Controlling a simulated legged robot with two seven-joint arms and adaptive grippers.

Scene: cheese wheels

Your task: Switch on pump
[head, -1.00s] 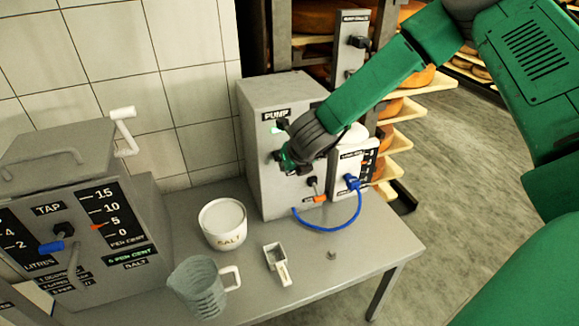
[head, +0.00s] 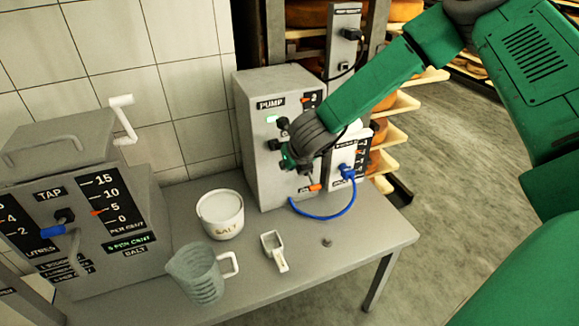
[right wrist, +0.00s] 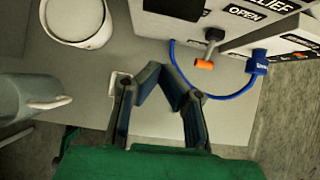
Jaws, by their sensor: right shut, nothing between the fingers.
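The pump is a grey box (head: 251,150) with a "PUMP" label, standing at the back right of the table. Its front has a small green-lit display (head: 271,119), black knobs (head: 273,144) and a lever with an orange tip (head: 316,187). That orange tip also shows in the right wrist view (right wrist: 204,65). My right gripper (head: 290,160) is shut and empty, close in front of the pump's face and hiding part of it. I cannot tell whether it touches a knob. In the right wrist view its fingers (right wrist: 161,68) converge, with the table below. My left gripper is not in view.
A blue hose (head: 325,217) loops from the pump's right side. A salt tub (head: 221,226), a scoop (head: 274,255) and a clear jug (head: 196,275) stand on the table (head: 345,248). The tap tank (head: 80,190) is at left. Cheese shelves (head: 401,105) are behind.

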